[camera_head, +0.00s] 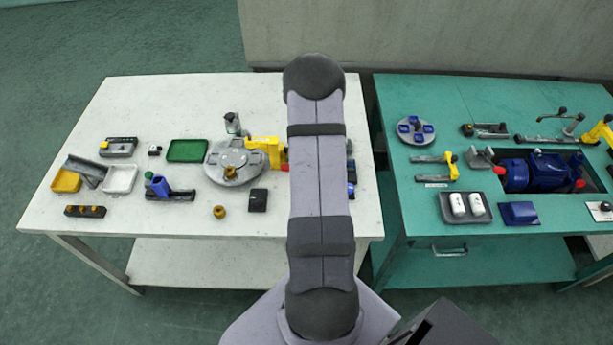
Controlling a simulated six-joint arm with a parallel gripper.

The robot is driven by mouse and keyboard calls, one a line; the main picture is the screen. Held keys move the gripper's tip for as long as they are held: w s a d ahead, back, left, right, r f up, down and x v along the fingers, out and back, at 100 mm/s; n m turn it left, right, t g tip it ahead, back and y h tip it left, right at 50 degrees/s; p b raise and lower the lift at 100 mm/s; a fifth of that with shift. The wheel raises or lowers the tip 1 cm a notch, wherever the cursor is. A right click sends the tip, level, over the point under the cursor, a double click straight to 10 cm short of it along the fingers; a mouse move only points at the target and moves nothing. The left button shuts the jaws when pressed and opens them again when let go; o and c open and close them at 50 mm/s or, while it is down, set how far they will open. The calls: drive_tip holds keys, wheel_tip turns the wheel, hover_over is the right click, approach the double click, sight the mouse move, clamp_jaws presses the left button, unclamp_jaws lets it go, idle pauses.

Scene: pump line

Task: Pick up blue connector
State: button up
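No single part is clearly the blue connector. A small blue piece (160,186) stands tilted by a dark grey holder (182,195) on the left of the white table. Dark blue parts (351,178) show at the right edge of the white table, partly hidden behind my arm. Several blue pieces (415,125) sit on a round grey plate (402,137) on the green table. My arm rises through the middle of the view, and my gripper is not visible, so I cannot see whether it holds anything.
A round grey fixture (232,174) with a yellow part (264,147) stands mid-table, beside a green tray (187,151). A blue pump (542,172) and a tray with two white cylinders (447,211) occupy the green table. A gap separates the tables. The white table's back left is clear.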

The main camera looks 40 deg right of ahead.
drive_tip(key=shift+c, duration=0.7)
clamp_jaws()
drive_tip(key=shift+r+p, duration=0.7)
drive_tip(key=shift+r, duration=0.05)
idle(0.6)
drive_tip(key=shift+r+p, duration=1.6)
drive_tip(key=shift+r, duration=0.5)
